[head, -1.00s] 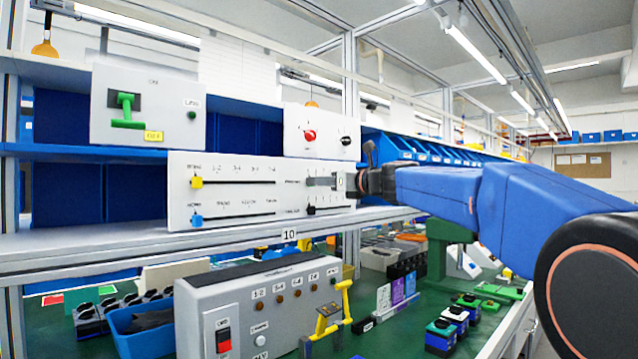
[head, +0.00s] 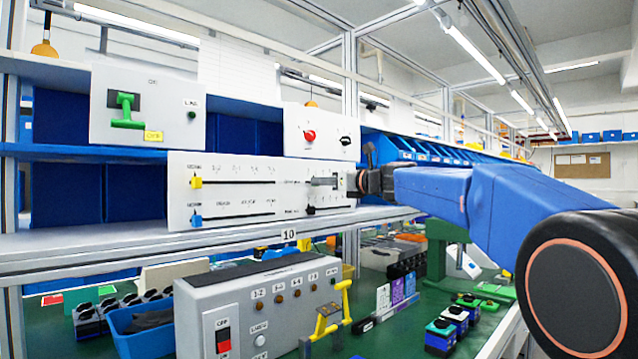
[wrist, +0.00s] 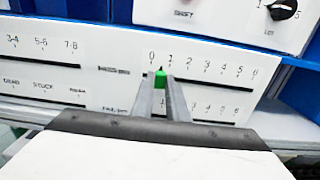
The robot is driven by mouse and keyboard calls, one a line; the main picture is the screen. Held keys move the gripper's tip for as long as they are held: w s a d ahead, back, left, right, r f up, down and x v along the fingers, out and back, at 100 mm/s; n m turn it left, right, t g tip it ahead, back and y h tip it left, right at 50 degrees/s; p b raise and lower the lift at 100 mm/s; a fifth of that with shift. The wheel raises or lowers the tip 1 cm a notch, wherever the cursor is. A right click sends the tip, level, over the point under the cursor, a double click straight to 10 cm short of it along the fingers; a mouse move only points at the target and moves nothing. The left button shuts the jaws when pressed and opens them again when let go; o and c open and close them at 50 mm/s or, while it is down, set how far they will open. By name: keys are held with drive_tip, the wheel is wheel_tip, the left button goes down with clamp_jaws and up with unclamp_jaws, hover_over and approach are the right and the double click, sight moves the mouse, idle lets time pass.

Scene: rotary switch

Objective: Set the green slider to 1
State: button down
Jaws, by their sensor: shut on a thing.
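The green slider (wrist: 160,79) shows in the wrist view between the fingertips of my gripper (wrist: 161,80). It stands near the left end of the upper black slot (wrist: 210,78), whose scale runs from 0 to 6. It appears between the 0 and 1 marks; the exact reading is hard to tell. My gripper is shut on it. In the head view my gripper (head: 325,181) is at the right end of the white slider panel (head: 235,178), and it hides the green slider there.
A yellow slider (head: 196,182) and a blue slider (head: 196,220) sit at the panel's left. A second scale with a slot (wrist: 215,121) runs just below the green slider. A box with a red knob (head: 310,135) stands above. A grey control box (head: 260,310) is below the shelf.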

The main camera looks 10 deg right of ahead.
drive_tip(key=shift+w+d, duration=0.35)
drive_tip(key=shift+d, duration=0.2)
drive_tip(key=c, duration=1.7)
unclamp_jaws()
drive_tip(key=v, duration=1.7)
drive_tip(key=shift+s+d, duration=0.15)
drive_tip(key=shift+s, duration=0.05)
